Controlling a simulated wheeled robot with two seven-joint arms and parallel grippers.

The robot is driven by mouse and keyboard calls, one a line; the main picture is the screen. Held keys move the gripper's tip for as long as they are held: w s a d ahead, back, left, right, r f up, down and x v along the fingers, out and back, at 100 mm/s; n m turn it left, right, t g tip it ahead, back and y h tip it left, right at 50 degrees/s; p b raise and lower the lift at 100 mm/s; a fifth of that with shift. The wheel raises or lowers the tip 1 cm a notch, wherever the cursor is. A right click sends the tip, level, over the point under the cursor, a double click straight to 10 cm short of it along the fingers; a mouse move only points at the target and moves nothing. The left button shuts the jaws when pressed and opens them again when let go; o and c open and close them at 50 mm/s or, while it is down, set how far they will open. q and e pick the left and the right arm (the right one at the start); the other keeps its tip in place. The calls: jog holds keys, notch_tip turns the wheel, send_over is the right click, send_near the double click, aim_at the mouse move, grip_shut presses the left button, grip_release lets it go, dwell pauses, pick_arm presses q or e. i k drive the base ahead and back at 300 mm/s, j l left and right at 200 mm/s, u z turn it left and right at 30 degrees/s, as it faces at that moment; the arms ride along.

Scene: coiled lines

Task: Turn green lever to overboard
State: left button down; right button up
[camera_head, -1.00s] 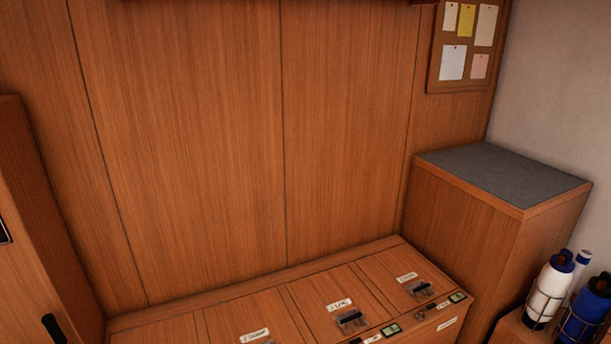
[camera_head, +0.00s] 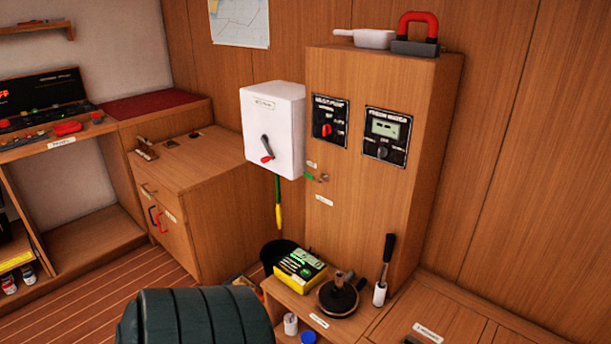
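A small green lever (camera_head: 309,177) sticks out low on the left side of the front of a tall wooden cabinet (camera_head: 345,220). It points left from a small metal fitting (camera_head: 322,178). Small pale labels (camera_head: 324,200) sit near it, but their words are too small to read. A green and yellow handle (camera_head: 278,203) hangs below the white box, left of the lever. Neither of my grippers shows in the head view.
A white box (camera_head: 272,130) with a red-tipped crank juts out left of the lever. A dark green rounded object (camera_head: 195,316) fills the bottom foreground.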

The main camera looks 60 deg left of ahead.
aim_at(307, 174)
jog(key=u, duration=1.75)
jog(key=i+j, duration=0.85)
jog(key=i, duration=0.3)
jog(key=l+z, duration=0.35)
